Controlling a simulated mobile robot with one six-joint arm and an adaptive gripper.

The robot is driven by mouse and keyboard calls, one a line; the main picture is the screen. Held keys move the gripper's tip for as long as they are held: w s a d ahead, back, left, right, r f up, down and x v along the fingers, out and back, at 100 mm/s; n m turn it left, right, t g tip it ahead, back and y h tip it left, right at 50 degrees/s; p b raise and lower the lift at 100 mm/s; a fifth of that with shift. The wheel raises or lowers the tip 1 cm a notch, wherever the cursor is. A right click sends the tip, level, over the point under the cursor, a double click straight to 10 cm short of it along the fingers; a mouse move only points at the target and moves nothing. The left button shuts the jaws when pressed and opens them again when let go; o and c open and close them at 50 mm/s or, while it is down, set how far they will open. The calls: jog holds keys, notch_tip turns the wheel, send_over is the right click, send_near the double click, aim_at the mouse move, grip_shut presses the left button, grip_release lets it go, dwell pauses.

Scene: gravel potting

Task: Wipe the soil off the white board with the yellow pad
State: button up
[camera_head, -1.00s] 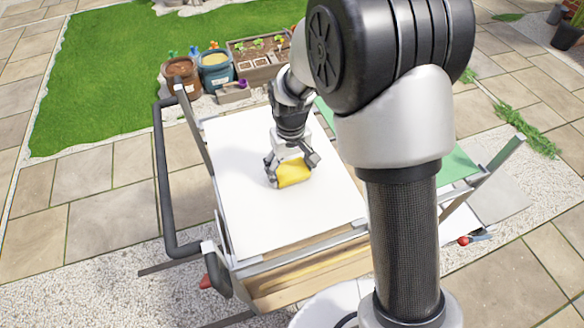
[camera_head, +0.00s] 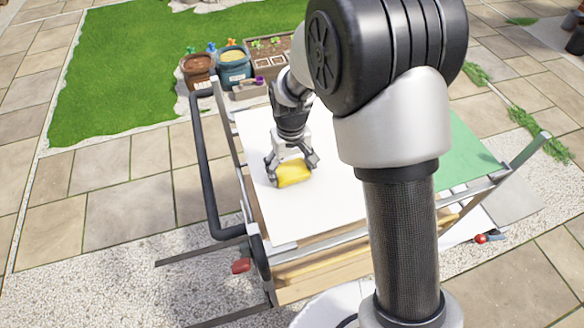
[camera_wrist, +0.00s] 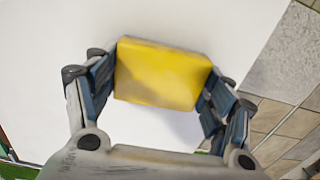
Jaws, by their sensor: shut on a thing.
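The white board (camera_head: 325,208) lies flat on top of a cart in the head view. My gripper (camera_head: 293,170) is over its left part, shut on the yellow pad (camera_head: 294,176). The pad is at the board's surface; I cannot tell how firmly it presses. In the wrist view, the pad (camera_wrist: 162,75) sits between both fingers of my gripper (camera_wrist: 160,82), with the white board (camera_wrist: 40,95) behind it. I see no soil on the visible part of the board. My arm hides part of the board's right side.
The cart has a dark side handle (camera_head: 208,165) at the left and metal rails. A green panel (camera_head: 462,150) lies at the right. A brown pot (camera_head: 198,72), a blue pot (camera_head: 234,72) and a planter box (camera_head: 272,55) stand behind. Paving is open at the left.

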notch_tip(320, 180, up, 4)
jog(key=p, duration=0.2)
jog(key=shift+d+r+p, duration=0.15)
jog(key=shift+r+p, duration=0.05)
jog(key=shift+p, duration=0.15)
jog(key=shift+r+p, duration=0.6)
jog(key=shift+r, duration=0.15)
jog(key=shift+r+p, duration=0.9)
jog(key=shift+r, duration=0.3)
